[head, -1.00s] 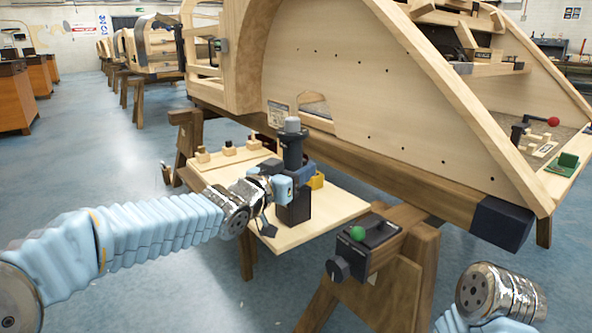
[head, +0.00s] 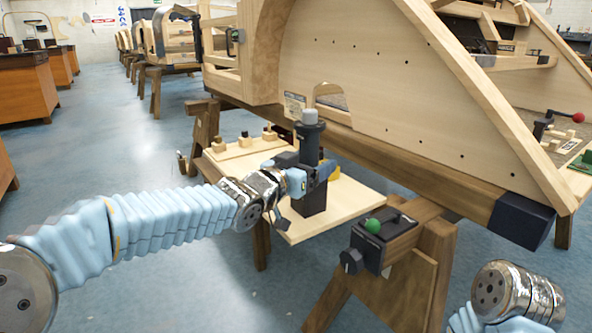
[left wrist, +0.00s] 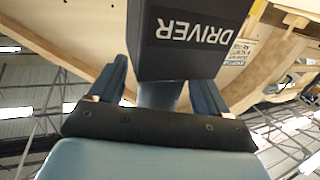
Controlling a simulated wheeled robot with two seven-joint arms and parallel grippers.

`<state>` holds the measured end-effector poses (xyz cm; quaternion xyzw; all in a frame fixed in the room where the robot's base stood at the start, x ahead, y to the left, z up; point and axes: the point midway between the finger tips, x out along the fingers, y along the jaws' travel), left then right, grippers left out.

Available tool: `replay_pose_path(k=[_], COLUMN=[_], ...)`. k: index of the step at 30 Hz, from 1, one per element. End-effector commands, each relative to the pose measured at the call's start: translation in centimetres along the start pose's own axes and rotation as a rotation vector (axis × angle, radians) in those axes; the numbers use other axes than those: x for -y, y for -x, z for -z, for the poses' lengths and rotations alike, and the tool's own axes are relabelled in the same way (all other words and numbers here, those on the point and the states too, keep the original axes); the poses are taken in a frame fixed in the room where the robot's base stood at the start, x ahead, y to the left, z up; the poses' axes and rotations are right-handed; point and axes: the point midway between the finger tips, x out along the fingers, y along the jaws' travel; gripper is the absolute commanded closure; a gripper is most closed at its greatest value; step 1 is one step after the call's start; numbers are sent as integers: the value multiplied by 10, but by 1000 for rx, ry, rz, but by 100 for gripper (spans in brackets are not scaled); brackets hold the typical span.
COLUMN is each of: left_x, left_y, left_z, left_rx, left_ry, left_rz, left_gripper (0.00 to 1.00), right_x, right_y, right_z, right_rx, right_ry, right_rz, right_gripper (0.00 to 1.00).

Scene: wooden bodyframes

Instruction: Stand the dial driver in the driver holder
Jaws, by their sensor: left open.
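The dial driver (head: 310,140) is a dark upright cylinder with a grey top. It stands in the black driver holder (head: 313,199) on the wooden shelf; how deep it sits is hidden. In the left wrist view the holder's label reads DRIVER upside down (left wrist: 190,45), and a grey-blue piece of the driver (left wrist: 160,95) shows below it, between my fingers. My left gripper (head: 312,173) is open around the driver, just above the holder, with one finger on each side; contact is unclear. My right arm shows at the lower right of the head view, without its gripper.
The shelf (head: 350,203) also carries a rail with several small pegs (head: 245,140) and a yellow block (head: 334,171). The large wooden bodyframe (head: 390,100) rises close behind. A black box with a green knob (head: 378,240) sits on a trestle to the right.

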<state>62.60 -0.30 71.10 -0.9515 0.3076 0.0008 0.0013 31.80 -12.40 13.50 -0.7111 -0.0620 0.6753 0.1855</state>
Motion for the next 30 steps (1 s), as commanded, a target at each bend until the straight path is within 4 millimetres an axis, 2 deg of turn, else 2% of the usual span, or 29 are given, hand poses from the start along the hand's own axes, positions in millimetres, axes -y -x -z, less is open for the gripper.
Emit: replay_pose_path(k=[12,16,25,30], left_x=[1,0,0,0], left_y=[95,117,149,188], left_z=[4,4,4,6], left_rx=[-6,-5,-5,-7], left_ry=[-2,-2,-1,-2], left_rz=[2,2,2,2], left_gripper=[23,23,23,23], right_x=[4,5,8,12], right_y=[10,13,20,30], right_z=[0,0,-1,-1], right_rx=[2,3,5,8], right_ry=[1,1,1,2], right_rz=[0,0,0,1], right_gripper=[57,57,57,57])
